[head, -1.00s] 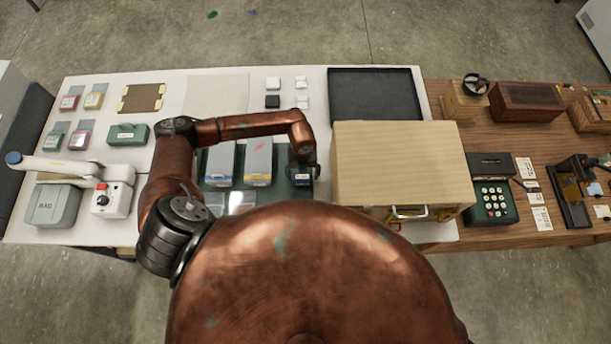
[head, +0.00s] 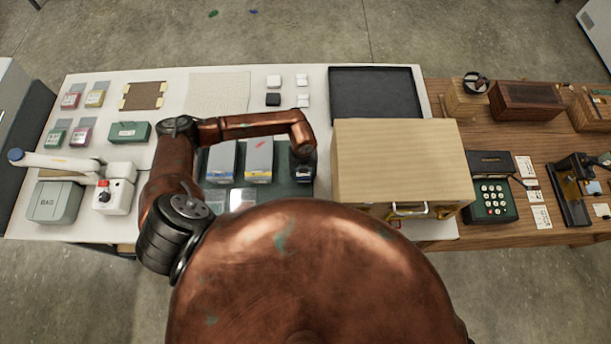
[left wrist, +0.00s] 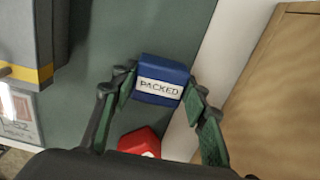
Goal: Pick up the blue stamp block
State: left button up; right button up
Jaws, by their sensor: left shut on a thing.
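The blue stamp block (left wrist: 163,79) has a white label reading "PACKED" and shows in the left wrist view. My left gripper (left wrist: 160,88) has its fingers on both sides of the block and is shut on it. In the head view my left gripper (head: 303,170) is at the right edge of the dark green mat (head: 278,192), beside the wooden cabinet, and mostly hides the block. I cannot tell whether the block touches the mat. My right gripper is not in view.
A red block (left wrist: 140,143) lies close to my left gripper. The pale wooden cabinet (head: 400,155) stands just to the right. Two grey boxes, one blue-striped (head: 221,160) and one yellow-striped (head: 259,157), are to the left. A black tray (head: 375,92) lies behind.

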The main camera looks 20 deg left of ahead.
pick_arm(q)
jog(key=shift+w+r, duration=0.15)
jog(key=shift+r, duration=0.25)
notch_tip(320, 180, up, 2)
jog(key=shift+r+b, duration=0.25)
jog(key=shift+b, duration=0.1)
jog(key=s+d+r+b, duration=0.4)
jog(key=s+d+r, duration=0.2)
jog(key=s+r, duration=0.3)
jog(key=s, duration=0.3)
jog(key=shift+s+r, duration=0.35)
jog(key=shift+s, duration=0.05)
